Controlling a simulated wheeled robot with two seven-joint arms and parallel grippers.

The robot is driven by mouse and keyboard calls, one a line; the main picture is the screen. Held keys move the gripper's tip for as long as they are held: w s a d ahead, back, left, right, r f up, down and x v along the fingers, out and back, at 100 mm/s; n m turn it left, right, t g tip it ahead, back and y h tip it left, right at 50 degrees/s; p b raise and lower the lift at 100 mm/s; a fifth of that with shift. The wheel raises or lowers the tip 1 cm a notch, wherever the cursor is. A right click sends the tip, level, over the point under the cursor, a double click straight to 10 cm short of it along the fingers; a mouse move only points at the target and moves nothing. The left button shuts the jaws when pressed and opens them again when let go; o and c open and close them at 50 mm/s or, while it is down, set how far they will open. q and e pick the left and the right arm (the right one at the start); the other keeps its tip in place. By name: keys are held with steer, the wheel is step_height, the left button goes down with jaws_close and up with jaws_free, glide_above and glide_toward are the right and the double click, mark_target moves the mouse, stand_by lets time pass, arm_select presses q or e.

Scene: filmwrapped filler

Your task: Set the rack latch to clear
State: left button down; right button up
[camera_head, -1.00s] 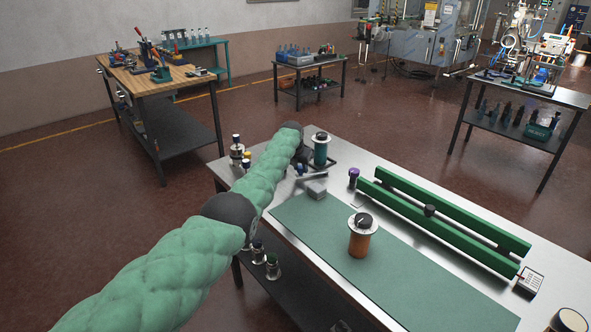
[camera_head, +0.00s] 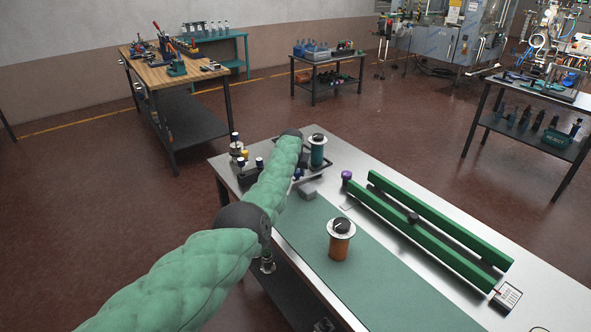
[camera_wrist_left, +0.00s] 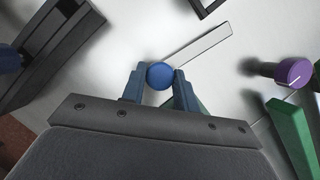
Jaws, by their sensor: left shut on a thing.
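My left gripper (camera_wrist_left: 159,77) is shut on a round blue knob (camera_wrist_left: 160,70) in the left wrist view, one finger on each side of it. A flat silver bar (camera_wrist_left: 202,44) extends from the knob toward the upper right; this looks like the latch lever. In the head view my left arm reaches over the table's far left end, and my forearm hides most of the gripper. A purple knob (camera_wrist_left: 294,72) with a pale line stands to the right, apart from the gripper; the head view shows it too (camera_head: 346,175). No label for clear is readable. My right gripper is out of view.
Two long green bars (camera_head: 430,240) lie along the right of the metal table. A grey block (camera_head: 307,192) is close to my arm.

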arm_select(q)
steer(key=shift+d+r, duration=0.15)
steer(key=shift+r, duration=0.05)
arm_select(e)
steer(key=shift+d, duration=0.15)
arm_select(q)
steer(key=c, duration=1.2)
jaws_free()
steer(key=shift+o, duration=0.7)
steer(key=shift+f, duration=0.1)
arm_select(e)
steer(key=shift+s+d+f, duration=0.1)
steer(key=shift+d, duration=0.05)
